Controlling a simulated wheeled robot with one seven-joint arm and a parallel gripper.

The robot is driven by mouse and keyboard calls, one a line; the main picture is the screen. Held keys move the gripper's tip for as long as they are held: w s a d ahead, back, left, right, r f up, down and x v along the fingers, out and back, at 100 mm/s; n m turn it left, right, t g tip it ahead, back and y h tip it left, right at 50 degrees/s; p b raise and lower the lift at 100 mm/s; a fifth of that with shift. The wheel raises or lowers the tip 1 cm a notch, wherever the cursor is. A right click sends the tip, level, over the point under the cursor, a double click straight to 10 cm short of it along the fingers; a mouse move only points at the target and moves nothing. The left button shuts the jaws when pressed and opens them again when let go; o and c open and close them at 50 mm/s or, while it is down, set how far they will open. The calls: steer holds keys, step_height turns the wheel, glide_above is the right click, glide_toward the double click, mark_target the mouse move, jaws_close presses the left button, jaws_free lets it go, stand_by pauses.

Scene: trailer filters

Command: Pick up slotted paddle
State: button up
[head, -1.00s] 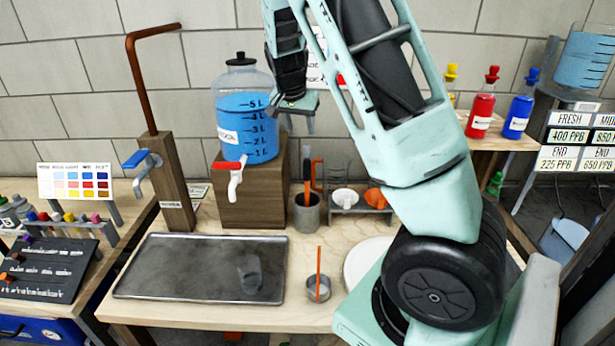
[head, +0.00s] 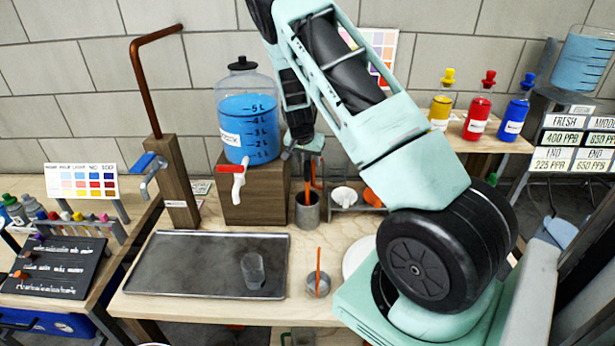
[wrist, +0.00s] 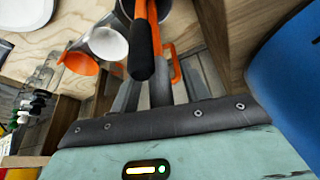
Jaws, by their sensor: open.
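Two long tools stand in a grey metal cup (head: 307,212) on the table: one with an orange shaft and black grip (wrist: 141,50), and one showing an orange loop (wrist: 174,68). I cannot tell for sure which is the slotted paddle, as their lower ends are hidden in the cup. My gripper (head: 305,150) is above the cup, pointing down, open. In the wrist view the tool tops lie close to or between my fingers (wrist: 160,88); I cannot tell whether they touch.
A blue-filled jug (head: 247,125) on a wooden block (head: 255,190) stands left of the cup. A rack with white and orange funnels (head: 344,196) stands right. A dark tray (head: 205,265) and a small cup with an orange stick (head: 318,284) are in front.

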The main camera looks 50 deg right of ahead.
steer(key=shift+w+d+f, duration=0.1)
steer(key=shift+d+f, duration=0.05)
steer(key=shift+f, duration=0.35)
jaws_close()
steer(key=shift+r, duration=0.15)
